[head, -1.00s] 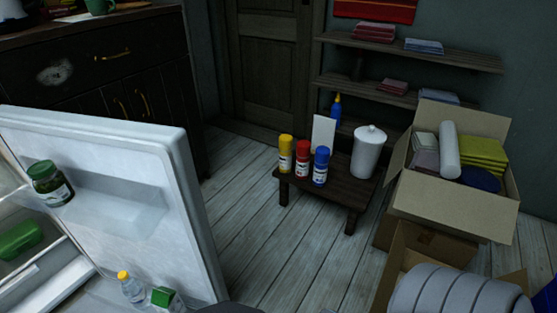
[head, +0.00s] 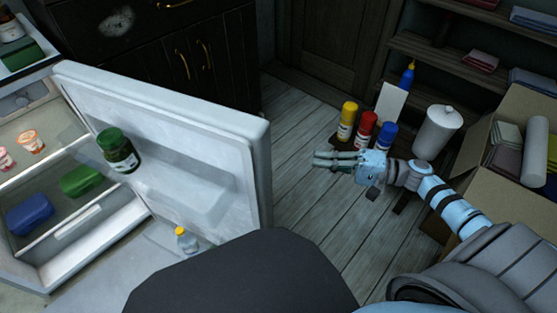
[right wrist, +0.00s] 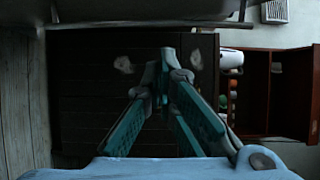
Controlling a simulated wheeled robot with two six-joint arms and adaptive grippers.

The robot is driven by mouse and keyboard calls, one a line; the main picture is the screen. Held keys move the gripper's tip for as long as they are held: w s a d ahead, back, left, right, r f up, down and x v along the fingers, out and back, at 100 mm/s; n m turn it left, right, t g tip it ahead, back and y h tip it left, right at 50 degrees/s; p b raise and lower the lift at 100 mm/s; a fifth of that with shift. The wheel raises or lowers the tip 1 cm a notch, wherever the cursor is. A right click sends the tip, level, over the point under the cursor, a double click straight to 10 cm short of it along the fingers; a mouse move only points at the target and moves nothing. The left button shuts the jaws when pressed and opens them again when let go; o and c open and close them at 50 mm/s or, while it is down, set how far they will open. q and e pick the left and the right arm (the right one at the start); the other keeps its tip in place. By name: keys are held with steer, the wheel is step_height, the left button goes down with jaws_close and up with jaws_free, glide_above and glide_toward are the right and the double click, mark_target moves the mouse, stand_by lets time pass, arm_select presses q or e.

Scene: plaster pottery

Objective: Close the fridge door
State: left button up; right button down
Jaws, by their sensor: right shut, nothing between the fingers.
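The fridge door (head: 245,150) stands wide open in the head view, its inner side with shelves facing me. The fridge interior (head: 30,120) shows at the left. A jar with a green lid (head: 119,152) sits in a door shelf, and a bottle with a yellow cap (head: 186,241) is lower down. My right gripper (head: 322,160) is shut and empty, pointing left, to the right of the door and apart from it. In the right wrist view the fingers (right wrist: 165,60) come together in front of a dark surface. My left gripper is not in view.
A cardboard box (head: 480,165) is at the right. Bare floor (head: 300,215) lies between door and table.

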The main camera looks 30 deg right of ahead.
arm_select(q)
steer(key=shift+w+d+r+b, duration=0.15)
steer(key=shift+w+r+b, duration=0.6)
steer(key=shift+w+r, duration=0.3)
arm_select(e)
steer(key=w+a, duration=0.2)
steer(key=a, duration=0.8)
steer(key=shift+w, duration=0.3)
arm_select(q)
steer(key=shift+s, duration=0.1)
arm_select(e)
steer(key=shift+a, duration=0.2)
